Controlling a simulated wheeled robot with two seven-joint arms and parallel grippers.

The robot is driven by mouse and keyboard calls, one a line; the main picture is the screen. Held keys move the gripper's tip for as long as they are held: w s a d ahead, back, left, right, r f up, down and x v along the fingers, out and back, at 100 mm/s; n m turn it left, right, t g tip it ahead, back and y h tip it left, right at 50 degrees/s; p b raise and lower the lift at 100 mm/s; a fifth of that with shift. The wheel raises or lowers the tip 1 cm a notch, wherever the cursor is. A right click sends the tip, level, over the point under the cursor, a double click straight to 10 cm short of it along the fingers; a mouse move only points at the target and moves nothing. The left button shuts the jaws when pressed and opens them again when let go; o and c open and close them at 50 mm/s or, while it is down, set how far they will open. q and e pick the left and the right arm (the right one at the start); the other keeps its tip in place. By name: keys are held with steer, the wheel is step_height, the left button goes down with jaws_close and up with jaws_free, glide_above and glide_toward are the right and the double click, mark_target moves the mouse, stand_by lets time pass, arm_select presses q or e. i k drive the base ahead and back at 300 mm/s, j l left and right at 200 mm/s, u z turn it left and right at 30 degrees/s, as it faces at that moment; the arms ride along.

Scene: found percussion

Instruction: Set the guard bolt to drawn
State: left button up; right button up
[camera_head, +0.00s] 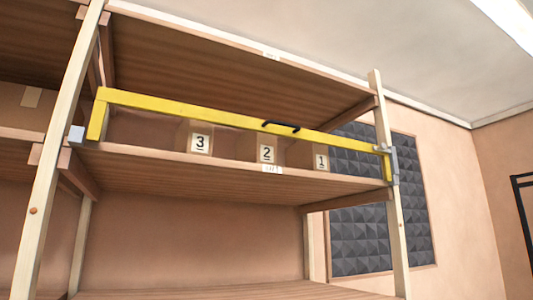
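A yellow guard bar (220,118) runs across the front of a wooden shelf and slopes down to the right in the picture. It has a black handle (281,126) right of its middle and a short yellow upright at each end. At its right end a grey metal fitting (394,165), which looks like the guard bolt, sits against the right post. I cannot tell whether the bolt is drawn or shot. A grey block (76,134) sits at the bar's left end by the left post. Neither of my grippers is in view.
Brown boxes labelled 3 (200,142), 2 (267,153) and 1 (321,160) stand on the shelf behind the bar. Wooden posts (55,170) frame the rack. The bay below looks empty. A dark foam panel (375,240) hangs on the wall behind.

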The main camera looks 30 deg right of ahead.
mark_target(382, 148)
steer(key=z, duration=1.65)
